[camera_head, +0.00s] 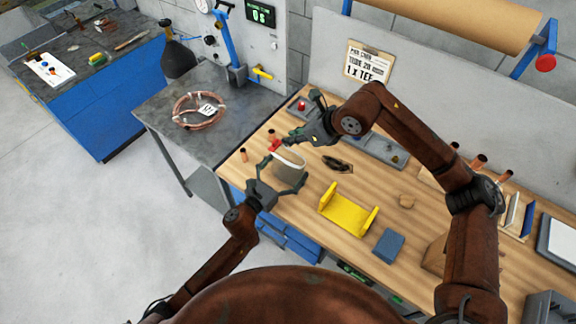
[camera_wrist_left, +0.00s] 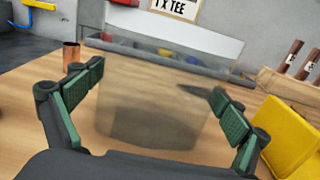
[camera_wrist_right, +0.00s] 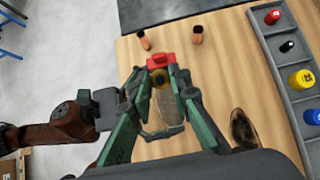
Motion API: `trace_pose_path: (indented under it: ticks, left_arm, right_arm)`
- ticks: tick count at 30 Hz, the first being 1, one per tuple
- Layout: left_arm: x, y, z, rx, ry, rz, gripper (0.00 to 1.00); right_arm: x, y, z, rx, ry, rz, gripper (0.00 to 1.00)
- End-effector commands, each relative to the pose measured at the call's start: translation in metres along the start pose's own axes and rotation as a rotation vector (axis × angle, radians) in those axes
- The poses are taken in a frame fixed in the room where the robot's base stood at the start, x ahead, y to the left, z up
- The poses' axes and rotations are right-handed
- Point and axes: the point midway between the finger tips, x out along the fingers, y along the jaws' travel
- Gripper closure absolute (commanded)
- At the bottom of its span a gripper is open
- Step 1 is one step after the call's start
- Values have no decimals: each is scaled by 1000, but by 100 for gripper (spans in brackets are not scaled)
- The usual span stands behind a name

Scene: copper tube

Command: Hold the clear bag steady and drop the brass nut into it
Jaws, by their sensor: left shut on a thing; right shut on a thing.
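The clear bag (camera_head: 291,161) stands open on the wooden bench. My left gripper (camera_head: 282,188) is shut on it, with a finger at each side; its see-through wall fills the middle of the left wrist view (camera_wrist_left: 155,105). My right gripper (camera_head: 286,143) is above and beside the bag's top. In the right wrist view, a brass-coloured round piece, the brass nut (camera_wrist_right: 158,79), shows between its fingertips, with a red piece (camera_wrist_right: 159,61) just past it. I cannot tell whether the two are joined. The bag (camera_wrist_right: 170,108) shows below, between the fingers.
Short copper tubes (camera_head: 243,155) stand near the bench's left edge. A dark object (camera_head: 338,164) lies right of the bag. A yellow bracket (camera_head: 347,210) and a blue block (camera_head: 389,245) stand farther right. A grey parts tray (camera_head: 373,147) lies behind.

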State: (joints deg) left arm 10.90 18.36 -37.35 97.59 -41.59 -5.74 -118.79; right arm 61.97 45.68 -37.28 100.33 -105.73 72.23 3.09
Motion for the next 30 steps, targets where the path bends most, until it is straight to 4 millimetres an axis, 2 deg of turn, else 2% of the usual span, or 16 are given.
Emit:
trace_pose_path:
  ticks: [16,27,28,30]
  left_arm:
    - [0,0,0,0,0,0,31]
    - [0,0,0,0,0,0,31]
    - [0,0,0,0,0,0,31]
    - [0,0,0,0,0,0,31]
  right_arm:
    - [27,0,-24,1,0,0,100]
    - [29,0,-26,0,-1,0,100]
    - [29,0,-26,0,-1,0,80]
    - [29,0,-26,0,-1,0,76]
